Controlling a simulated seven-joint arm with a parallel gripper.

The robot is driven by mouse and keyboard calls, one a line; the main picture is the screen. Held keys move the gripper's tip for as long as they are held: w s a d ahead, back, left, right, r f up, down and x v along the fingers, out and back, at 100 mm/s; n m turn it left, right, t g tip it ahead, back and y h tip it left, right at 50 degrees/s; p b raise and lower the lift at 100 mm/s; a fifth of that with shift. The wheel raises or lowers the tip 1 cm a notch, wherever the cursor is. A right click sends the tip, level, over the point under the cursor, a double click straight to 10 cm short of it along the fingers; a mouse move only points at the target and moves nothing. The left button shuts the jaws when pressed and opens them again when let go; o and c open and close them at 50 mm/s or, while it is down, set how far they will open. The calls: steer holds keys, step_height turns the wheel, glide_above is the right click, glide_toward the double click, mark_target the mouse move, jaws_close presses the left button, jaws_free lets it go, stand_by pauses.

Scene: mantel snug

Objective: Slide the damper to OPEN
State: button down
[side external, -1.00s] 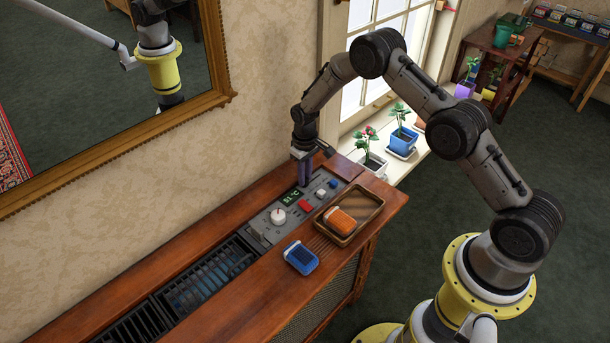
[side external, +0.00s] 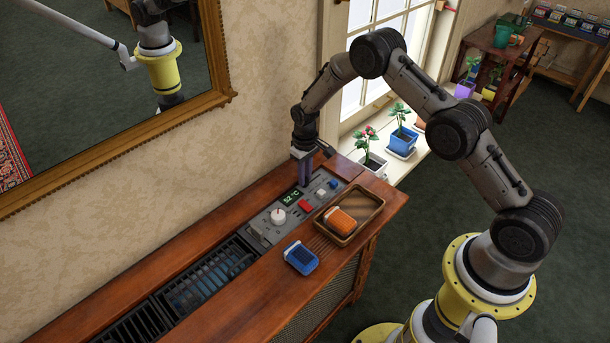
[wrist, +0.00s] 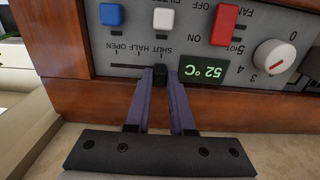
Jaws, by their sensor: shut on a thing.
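The damper slider has a small black knob (wrist: 158,72) on a dark horizontal slot (wrist: 127,66) in the grey control panel (side external: 262,222). Its labels SHUT, HALF and OPEN (wrist: 121,49) appear upside down in the wrist view, with SHUT at the right and OPEN at the left. The knob is at the SHUT end. My gripper (wrist: 160,80) is shut on the knob, with one purple finger on each side. In the side external view my gripper (side external: 304,184) points down at the panel's back edge and hides the knob.
The panel also carries a display (wrist: 207,70) reading 52 °C, a white dial (wrist: 274,56), a red switch (wrist: 226,25), and blue and white buttons. A wooden tray (side external: 376,211) with an orange item (side external: 339,220) and a blue item (side external: 300,257) lie in front.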

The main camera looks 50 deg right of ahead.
steer(key=shift+d, duration=0.1)
steer(key=d, duration=0.6)
steer(key=shift+d, duration=0.2)
steer(key=c, duration=0.8)
jaws_free()
steer(key=shift+o, duration=0.2)
step_height(320, 180, up, 14)
